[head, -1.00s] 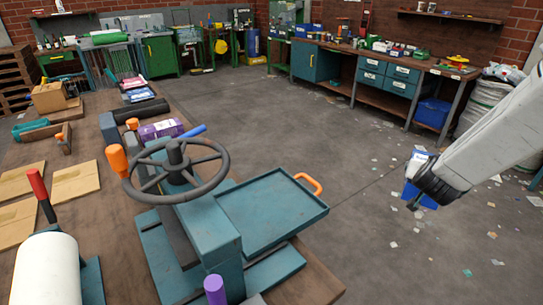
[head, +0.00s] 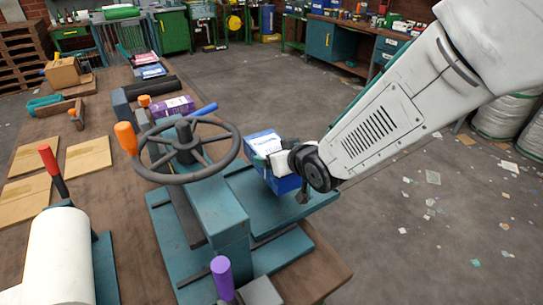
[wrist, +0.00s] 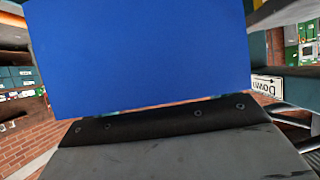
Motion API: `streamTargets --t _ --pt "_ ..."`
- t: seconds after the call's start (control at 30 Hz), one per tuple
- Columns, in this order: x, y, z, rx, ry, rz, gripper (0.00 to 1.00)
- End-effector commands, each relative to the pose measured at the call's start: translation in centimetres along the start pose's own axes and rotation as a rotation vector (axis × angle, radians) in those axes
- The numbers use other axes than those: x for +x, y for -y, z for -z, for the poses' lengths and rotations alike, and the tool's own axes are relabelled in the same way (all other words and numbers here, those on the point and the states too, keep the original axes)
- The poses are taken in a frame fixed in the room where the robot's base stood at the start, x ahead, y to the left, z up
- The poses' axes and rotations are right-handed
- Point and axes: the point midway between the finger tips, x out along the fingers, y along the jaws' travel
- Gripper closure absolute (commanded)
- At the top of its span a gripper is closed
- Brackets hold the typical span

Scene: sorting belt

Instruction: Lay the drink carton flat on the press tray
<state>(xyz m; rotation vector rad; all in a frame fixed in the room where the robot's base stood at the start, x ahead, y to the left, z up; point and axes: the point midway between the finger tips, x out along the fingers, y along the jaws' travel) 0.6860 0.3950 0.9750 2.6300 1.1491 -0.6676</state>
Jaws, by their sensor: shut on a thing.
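The drink carton (head: 284,186) is a blue box with a whitish part on top. My gripper (head: 272,162) is shut on it from the right. The carton is over the back part of the teal press tray (head: 308,207), beside the handwheel; I cannot tell whether it touches the tray. In the wrist view the carton (wrist: 140,55) is a plain blue face filling the upper middle, and the fingertips are hidden there.
The press handwheel (head: 187,150) stands close left of the carton. A purple-topped knob (head: 221,278) rises at the front. A white roller (head: 60,255) with a red-handled lever (head: 52,170) is at left. Open floor with scattered scraps lies to the right.

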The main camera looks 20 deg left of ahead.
Motion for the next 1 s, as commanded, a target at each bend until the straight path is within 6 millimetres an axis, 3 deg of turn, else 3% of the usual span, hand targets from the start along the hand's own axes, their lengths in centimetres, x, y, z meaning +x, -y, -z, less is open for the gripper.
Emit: streamTargets --t 0.17,0.7,1.0 --pt "0.2 1.8 -0.2 -0.022 0.005 0.036 0.39" --pt "2.8 1.7 -5.0 -0.021 0.006 0.035 0.39" --pt "3.5 1.7 -6.3 -0.021 0.004 0.035 0.39"
